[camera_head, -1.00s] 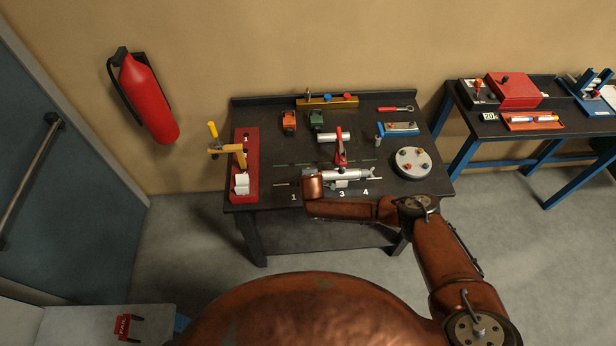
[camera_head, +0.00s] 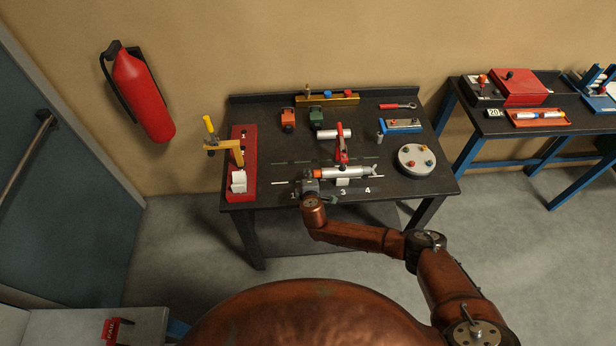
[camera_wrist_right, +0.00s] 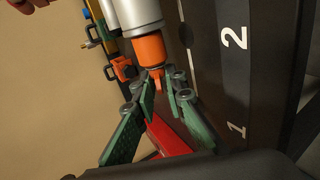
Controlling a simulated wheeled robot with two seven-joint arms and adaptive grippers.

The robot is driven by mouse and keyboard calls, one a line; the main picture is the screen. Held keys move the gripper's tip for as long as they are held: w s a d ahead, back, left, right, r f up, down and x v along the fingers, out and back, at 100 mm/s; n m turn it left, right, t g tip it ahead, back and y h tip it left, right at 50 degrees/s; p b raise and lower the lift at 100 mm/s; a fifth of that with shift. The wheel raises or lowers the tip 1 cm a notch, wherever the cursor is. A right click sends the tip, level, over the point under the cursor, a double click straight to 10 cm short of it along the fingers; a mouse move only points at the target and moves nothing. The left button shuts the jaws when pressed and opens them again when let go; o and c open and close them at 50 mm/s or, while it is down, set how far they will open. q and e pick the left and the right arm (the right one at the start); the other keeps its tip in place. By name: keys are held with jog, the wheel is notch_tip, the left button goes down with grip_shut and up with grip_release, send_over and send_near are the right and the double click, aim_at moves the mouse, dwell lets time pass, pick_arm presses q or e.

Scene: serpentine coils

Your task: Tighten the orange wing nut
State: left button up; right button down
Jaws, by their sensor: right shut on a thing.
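The orange wing nut (camera_wrist_right: 151,52) is at the end of a pale cylinder in the right wrist view, with a narrow orange tab pointing toward my gripper. In the head view the orange piece (camera_head: 317,173) shows small at the left end of the silver cylinder (camera_head: 350,172), which lies across the workbench. My right gripper (camera_wrist_right: 166,80) has its green-padded fingers at the tab and is shut on it. The exact contact is partly hidden by the fingertips. In the head view my right gripper (camera_head: 311,182) is just below the nut. My left gripper is not in view.
A red lever (camera_head: 341,145) stands beside the cylinder. A red base with a yellow-handled clamp (camera_head: 225,150) is at left, a round plate (camera_head: 416,160) at right. Orange (camera_head: 288,118) and green (camera_head: 316,118) blocks stand behind. Numbered labels lie along the front.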

jog(key=c, duration=2.2)
grip_release()
jog(key=shift+o, duration=0.2)
jog(key=shift+s, duration=0.1)
jog(key=v, duration=1.2)
jog(key=shift+c, duration=0.5)
